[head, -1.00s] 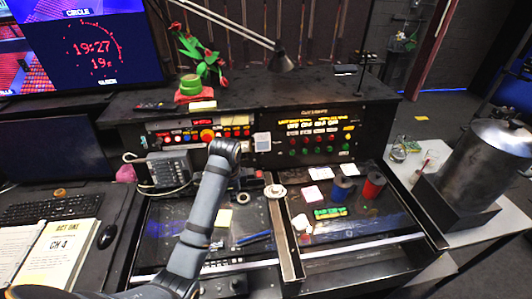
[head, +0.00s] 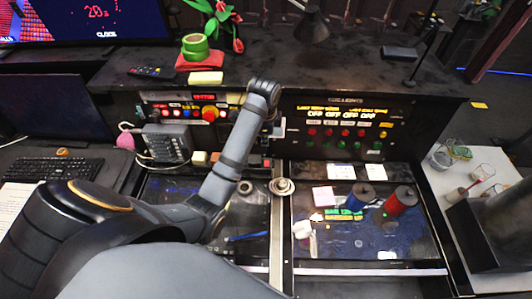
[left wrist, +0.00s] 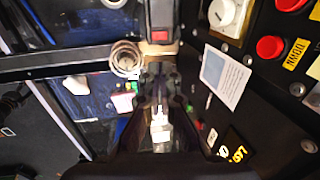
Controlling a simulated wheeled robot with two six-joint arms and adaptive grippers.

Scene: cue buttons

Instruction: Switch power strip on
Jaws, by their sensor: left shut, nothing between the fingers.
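A black rocker switch with a red part (left wrist: 162,20) sits on a beige base at the top of the left wrist view. It looks like the power strip's switch, but whether it is on cannot be told. In the head view a small red-and-dark piece (head: 267,163) below the control panel seems to be the same part. My left gripper (left wrist: 158,78) is shut and empty, apart from the switch in the wrist view. In the head view my left gripper (head: 273,126) is mostly hidden by its wrist, in front of the panel. My right gripper is not in view.
A round metal piece (head: 282,187) stands close by on the desk. The control panel (head: 340,125) with coloured buttons rises behind. Blue and red spools (head: 400,200) stand to the right, and a grey box with cables (head: 167,143) to the left.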

